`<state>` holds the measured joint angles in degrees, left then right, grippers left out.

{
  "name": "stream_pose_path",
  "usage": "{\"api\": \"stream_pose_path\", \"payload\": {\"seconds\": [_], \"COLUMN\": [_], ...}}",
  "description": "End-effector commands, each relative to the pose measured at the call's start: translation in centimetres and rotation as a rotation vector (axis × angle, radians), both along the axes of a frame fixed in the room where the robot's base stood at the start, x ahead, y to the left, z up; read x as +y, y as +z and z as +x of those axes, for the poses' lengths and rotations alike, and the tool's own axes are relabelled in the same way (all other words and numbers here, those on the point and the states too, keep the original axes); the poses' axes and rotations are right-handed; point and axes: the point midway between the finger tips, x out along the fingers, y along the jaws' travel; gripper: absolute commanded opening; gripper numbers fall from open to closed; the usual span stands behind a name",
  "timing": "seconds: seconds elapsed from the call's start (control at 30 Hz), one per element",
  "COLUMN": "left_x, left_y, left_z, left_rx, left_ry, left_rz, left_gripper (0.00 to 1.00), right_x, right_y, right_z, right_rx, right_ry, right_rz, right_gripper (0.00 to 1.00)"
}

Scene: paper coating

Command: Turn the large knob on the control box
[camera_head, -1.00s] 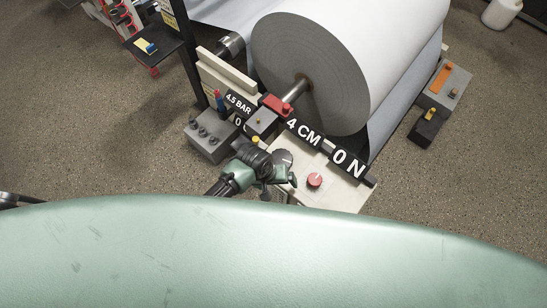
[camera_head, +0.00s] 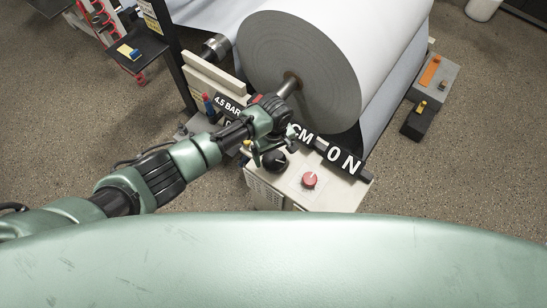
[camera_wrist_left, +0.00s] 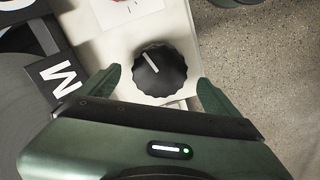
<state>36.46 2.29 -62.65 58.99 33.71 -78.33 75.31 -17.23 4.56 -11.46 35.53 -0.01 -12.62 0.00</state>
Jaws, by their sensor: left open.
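The large black knob (camera_head: 275,160) with a scalloped rim and a white pointer line sits on the beige control box (camera_head: 338,192). My left gripper (camera_head: 273,144) is above the box at this knob, its arm coming in from the left. In the left wrist view the knob (camera_wrist_left: 158,72) lies between the two spread green fingers of the left gripper (camera_wrist_left: 159,80). Gaps show on both sides, so the gripper is open and holds nothing. How far the fingertips are above the box face is hard to tell. My right gripper is out of view.
A large paper roll (camera_head: 300,75) stands beyond. A grey box (camera_head: 433,78) is at right.

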Motion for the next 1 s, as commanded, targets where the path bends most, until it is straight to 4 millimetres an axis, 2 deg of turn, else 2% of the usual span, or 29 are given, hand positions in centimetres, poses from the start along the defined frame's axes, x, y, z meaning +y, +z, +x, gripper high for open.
{"api": "stream_pose_path", "payload": {"seconds": [0.1, 0.2, 0.53, 0.57, 0.77, 0.8, 1.0], "left_x": [0.0, 0.0, 0.0, 0.0, 0.0, 0.0, 0.0], "left_y": [-1.9, -2.7, -3.2, -3.2, -3.2, -3.2, -3.2], "left_z": [0.0, 0.0, 0.0, 0.0, 0.0, 0.0, 0.0], "left_rx": [0.0, -0.001, -0.002, -0.002, -0.001, -0.001, -0.001], "left_ry": [0.0, 0.0, 0.0, 0.0, 0.0, 0.0, -0.017], "left_rz": [0.002, 0.0, -0.001, -0.001, 0.0, 0.0, 0.0], "left_gripper": [0.93, 0.93, 0.93, 0.9, 0.35, 0.31, 0.31], "right_x": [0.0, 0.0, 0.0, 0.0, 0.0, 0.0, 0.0], "right_y": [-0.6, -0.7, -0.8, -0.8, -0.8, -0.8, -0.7], "right_z": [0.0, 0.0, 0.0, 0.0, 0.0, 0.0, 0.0], "right_rx": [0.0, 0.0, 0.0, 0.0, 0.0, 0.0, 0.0], "right_ry": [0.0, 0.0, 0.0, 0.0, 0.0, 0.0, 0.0], "right_rz": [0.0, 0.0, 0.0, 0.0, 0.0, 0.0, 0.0], "right_gripper": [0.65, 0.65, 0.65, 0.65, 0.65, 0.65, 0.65]}}
